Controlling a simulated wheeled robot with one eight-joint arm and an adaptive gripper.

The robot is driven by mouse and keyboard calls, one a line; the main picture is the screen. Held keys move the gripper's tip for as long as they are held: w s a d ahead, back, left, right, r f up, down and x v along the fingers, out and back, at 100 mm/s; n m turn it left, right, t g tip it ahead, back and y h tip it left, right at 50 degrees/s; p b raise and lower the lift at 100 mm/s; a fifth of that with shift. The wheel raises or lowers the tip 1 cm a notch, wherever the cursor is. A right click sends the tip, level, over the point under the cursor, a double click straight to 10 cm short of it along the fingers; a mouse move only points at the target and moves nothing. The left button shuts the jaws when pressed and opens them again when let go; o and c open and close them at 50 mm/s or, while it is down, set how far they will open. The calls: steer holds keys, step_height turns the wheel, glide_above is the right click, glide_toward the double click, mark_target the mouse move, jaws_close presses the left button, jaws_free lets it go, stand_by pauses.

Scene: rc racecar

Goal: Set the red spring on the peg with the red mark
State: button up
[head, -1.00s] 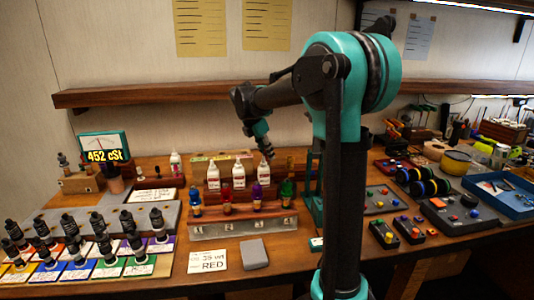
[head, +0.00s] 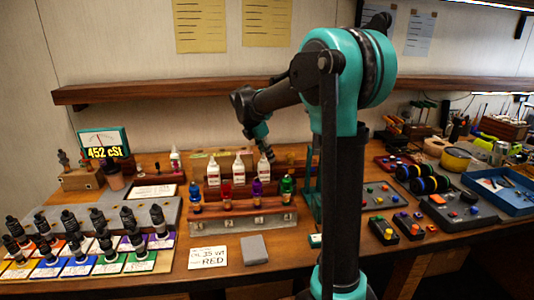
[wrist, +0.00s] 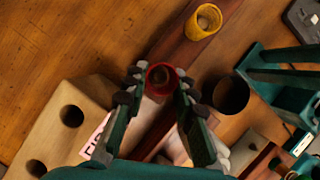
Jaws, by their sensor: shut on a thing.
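My gripper (wrist: 160,80) is shut on the red spring (wrist: 152,72), which shows end-on as a red ring between the fingertips in the wrist view. In the head view my gripper (head: 267,153) is low behind the white bottles, and the spring in it cannot be made out. A yellow spring-like ring (wrist: 203,20) stands on a dark wooden strip (wrist: 183,45) beyond the fingertips. I cannot make out a peg with a red mark. My fingers and the red spring hide part of the strip.
A pale wooden block with holes (wrist: 55,128) lies left of my gripper, and a dark round cup (wrist: 231,94) lies close right. White bottles (head: 239,174) and a rack of coloured bottles (head: 243,225) stand in front. A card reading RED (head: 208,258) lies nearer.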

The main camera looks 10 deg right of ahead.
steer(key=shift+f, duration=0.25)
steer(key=shift+f, duration=0.35)
steer(key=shift+f, duration=0.35)
steer(key=o, duration=0.9)
steer(key=shift+c, duration=0.2)
steer(key=shift+r, duration=0.1)
steer(key=v, duration=1.2)
